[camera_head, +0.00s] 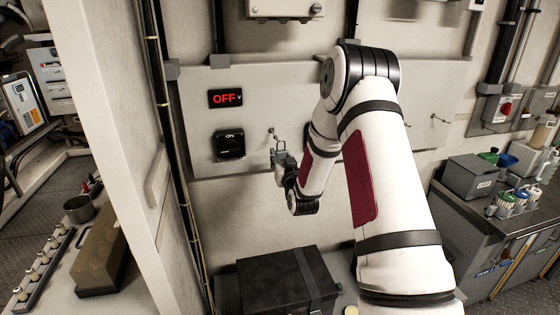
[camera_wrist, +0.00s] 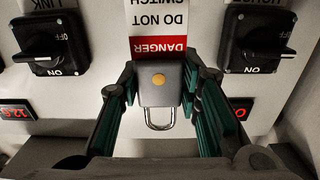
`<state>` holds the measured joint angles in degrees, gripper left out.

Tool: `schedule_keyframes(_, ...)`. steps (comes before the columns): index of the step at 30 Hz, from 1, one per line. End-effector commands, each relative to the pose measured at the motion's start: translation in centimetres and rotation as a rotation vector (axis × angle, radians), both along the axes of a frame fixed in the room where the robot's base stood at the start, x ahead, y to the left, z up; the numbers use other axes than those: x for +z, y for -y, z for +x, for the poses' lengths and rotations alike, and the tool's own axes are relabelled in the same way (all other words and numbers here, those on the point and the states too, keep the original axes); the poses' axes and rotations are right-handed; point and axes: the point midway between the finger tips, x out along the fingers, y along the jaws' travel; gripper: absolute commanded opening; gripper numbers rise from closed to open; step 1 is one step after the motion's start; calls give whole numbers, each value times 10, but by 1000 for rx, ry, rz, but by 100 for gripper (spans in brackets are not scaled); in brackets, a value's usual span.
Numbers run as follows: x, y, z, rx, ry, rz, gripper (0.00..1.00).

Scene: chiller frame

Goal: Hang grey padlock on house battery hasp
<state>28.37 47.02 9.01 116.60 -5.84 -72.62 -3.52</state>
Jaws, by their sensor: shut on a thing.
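The grey padlock (camera_wrist: 160,90), with a round orange-yellow spot on its body, sits between the green-padded fingers of my gripper (camera_wrist: 163,95) in the wrist view. Its shackle loop points to the bottom of that picture. A red and white danger tag (camera_wrist: 158,42) shows beyond the padlock, upside down. The black rotary switch labelled HOUSE (camera_wrist: 258,42) is at upper right, apart from the padlock. I cannot make out its hasp clearly. In the head view my gripper (camera_head: 282,160) is in front of the panel, right of a black switch (camera_head: 230,145).
Another black switch, labelled LINK (camera_wrist: 52,48), is at left in the wrist view. In the head view a small hook (camera_head: 271,132) sticks out of the panel, and a red OFF display (camera_head: 225,98) is above the switch. A black box (camera_head: 275,282) stands below.

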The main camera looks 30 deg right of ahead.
Motion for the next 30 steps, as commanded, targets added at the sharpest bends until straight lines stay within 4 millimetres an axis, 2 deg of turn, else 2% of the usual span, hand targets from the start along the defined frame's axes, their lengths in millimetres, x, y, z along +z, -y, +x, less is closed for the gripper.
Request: schedule_keyframes(30,-4,15,55,0,4,-1,0)
